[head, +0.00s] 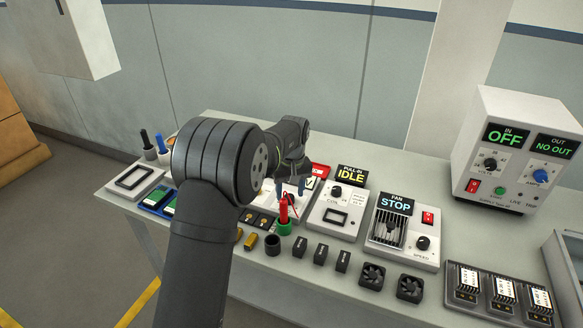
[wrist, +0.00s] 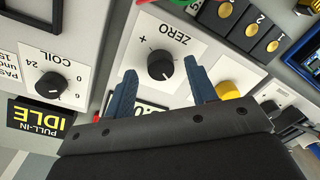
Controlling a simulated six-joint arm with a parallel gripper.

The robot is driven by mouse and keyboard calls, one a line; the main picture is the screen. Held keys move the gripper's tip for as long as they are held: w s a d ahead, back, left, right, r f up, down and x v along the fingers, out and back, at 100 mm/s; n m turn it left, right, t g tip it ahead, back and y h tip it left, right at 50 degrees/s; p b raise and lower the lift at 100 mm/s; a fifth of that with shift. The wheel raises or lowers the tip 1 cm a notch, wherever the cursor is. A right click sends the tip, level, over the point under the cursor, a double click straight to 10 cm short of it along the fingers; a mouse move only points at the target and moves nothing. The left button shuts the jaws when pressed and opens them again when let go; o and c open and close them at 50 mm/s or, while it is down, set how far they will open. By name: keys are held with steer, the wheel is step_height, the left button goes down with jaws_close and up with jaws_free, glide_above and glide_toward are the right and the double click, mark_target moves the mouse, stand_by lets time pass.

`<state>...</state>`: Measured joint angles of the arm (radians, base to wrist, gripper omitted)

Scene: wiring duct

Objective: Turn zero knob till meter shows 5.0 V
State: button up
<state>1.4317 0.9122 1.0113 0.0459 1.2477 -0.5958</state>
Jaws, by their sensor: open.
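The zero knob (wrist: 160,66) is a black round knob with a white pointer mark on a white plate labelled ZERO, upside down in the wrist view. My gripper (wrist: 160,68) is open, its two blue fingers on either side of the knob, with visible gaps; I cannot tell whether the tips reach its depth. The meter display (wrist: 150,107) is a dark window just below the knob in the wrist view, mostly hidden by my gripper; its reading cannot be made out. In the head view my gripper (head: 290,188) is above the panels, and my arm hides the knob.
The COIL knob (wrist: 51,84) and IDLE sign (wrist: 38,117) are beside the zero plate. A yellow button (wrist: 227,90) sits close to one finger. A red-handled tool in a green holder (head: 285,227) stands in front. The fan panel (head: 403,232) and power supply (head: 518,150) are farther right.

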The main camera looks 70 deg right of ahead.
mark_target(293, 196)
step_height(293, 196, up, 16)
steer(key=shift+s+d, duration=0.25)
steer(key=shift+s, duration=0.05)
stand_by(0.5)
steer(key=f, duration=1.7)
steer(key=shift+w+a+f, duration=0.25)
steer(key=shift+w+a, duration=0.05)
steer(key=shift+w, duration=0.05)
